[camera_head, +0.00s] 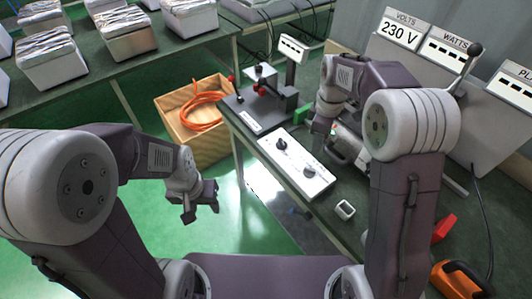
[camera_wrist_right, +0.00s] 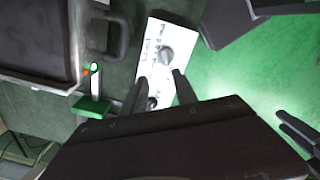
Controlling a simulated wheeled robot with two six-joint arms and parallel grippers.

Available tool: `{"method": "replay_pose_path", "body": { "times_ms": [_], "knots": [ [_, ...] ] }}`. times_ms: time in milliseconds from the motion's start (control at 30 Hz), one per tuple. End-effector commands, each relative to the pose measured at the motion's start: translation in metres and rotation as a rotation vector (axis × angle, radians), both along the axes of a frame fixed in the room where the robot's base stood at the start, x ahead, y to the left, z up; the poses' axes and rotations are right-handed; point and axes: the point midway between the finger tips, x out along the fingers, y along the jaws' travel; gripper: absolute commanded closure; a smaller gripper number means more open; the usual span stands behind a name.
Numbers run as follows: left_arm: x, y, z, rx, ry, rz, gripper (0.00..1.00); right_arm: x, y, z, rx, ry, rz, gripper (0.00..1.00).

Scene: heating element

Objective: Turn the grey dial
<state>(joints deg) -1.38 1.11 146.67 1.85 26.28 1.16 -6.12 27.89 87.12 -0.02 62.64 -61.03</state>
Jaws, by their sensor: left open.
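A white control panel (camera_head: 293,163) lies on the dark bench. A grey dial (camera_head: 310,171) is at its nearer end and a black dial (camera_head: 281,144) at its farther end. In the right wrist view, the panel (camera_wrist_right: 158,38) shows the grey dial (camera_wrist_right: 166,54) just beyond the fingertips. The black dial (camera_wrist_right: 152,103) is partly hidden between the fingers. My right gripper (camera_wrist_right: 158,84) is open and empty, above the panel; the head view mostly hides its fingers. My left gripper (camera_head: 202,204) is open and empty, over the green floor left of the bench.
A small stand with red knobs (camera_head: 262,92) is behind the panel. A small white block (camera_head: 344,210) lies near its front end. A wooden crate with orange hose (camera_head: 183,135) stands on the floor. Meter boxes (camera_head: 404,40) line the right.

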Motion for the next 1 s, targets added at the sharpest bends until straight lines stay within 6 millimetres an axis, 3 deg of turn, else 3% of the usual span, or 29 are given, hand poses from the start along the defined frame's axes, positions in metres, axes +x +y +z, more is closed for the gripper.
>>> {"method": "replay_pose_path", "body": {
  "times_ms": [33, 100, 367, 700, 833, 1000],
  "knots": [
    [0.000, 0.000, -0.011, 0.000, 0.000, 0.000, 0.52, 0.002, 0.002, -0.018, -0.001, 0.010, 0.005, 0.65],
    [0.000, 0.000, -0.017, 0.000, 0.000, -0.001, 0.52, -0.001, 0.004, -0.035, -0.005, 0.037, 0.011, 0.65],
    [0.000, 0.000, -0.017, 0.000, 0.000, -0.001, 0.52, -0.002, 0.007, -0.042, -0.005, 0.044, 0.015, 0.65],
    [0.000, 0.000, -0.022, 0.000, 0.000, 0.000, 0.52, -0.004, 0.006, -0.108, -0.004, 0.045, 0.014, 0.65],
    [0.000, 0.000, -0.022, 0.000, 0.000, -0.001, 0.52, -0.004, 0.006, -0.123, -0.005, 0.043, 0.014, 0.65],
    [0.000, 0.000, -0.022, 0.000, 0.000, 0.000, 0.52, -0.003, 0.006, -0.127, -0.005, 0.041, 0.014, 0.65]
  ]
}}
